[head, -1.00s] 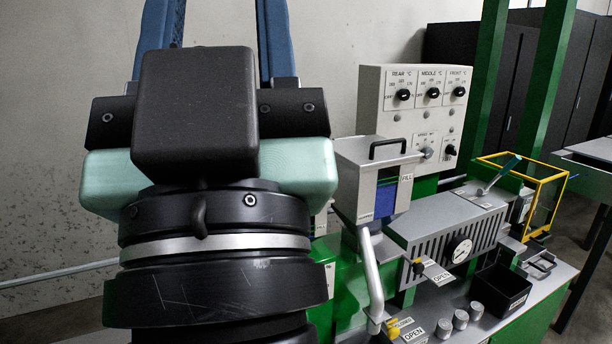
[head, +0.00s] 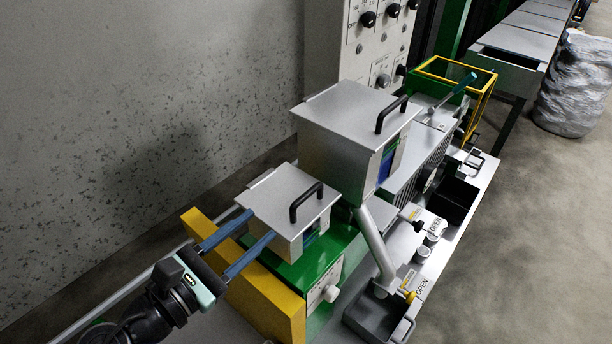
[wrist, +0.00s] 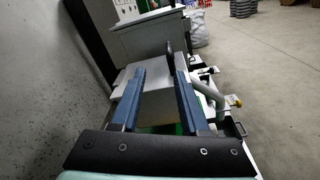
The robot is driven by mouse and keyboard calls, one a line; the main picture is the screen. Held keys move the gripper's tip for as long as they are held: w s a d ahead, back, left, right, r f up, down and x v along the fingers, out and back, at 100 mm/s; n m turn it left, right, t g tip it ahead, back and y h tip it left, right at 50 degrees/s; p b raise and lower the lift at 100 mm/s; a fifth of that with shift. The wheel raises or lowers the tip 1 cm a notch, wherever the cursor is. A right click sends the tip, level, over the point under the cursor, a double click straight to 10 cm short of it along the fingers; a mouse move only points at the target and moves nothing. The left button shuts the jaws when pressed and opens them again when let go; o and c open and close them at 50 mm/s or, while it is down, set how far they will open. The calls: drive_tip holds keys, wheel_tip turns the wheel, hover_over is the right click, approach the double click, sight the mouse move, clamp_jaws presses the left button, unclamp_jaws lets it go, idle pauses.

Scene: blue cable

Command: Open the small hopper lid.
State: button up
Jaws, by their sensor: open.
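The small hopper (head: 282,238) is a grey metal box on a green base, in the middle of the head view. Its flat grey lid (head: 280,190) is shut and carries a black bar handle (head: 306,202) near its right edge. My gripper (head: 257,224) is open, its two long blue fingers reaching from the lower left to the hopper's left side. Whether the fingertips touch the lid is unclear. In the wrist view the lid (wrist: 156,95) lies between the open fingers, with a black handle (wrist: 169,50) beyond them. Nothing is held.
A larger grey hopper (head: 335,155) with its own handled lid (head: 360,100) stands just behind and to the right. A yellow block (head: 270,300) is under my fingers. A slanted grey pipe (head: 374,245) and a dark tray (head: 370,320) are at the right front. The wall is left.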

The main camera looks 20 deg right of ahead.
sight(299, 202)
drive_tip(key=shift+n+g+h, duration=0.3)
drive_tip(key=shift+n+h, duration=0.3)
drive_tip(key=p+x, duration=0.1)
drive_tip(key=x, duration=0.2)
drive_tip(key=p+x, duration=0.1)
drive_tip(key=x, duration=0.3)
drive_tip(key=s+p+x, duration=0.1)
drive_tip(key=x, duration=0.2)
drive_tip(key=shift+w+d, duration=0.15)
drive_tip(key=shift+d, duration=0.55)
drive_tip(key=shift+w+d, duration=0.4)
drive_tip(key=shift+d, duration=0.1)
clamp_jaws()
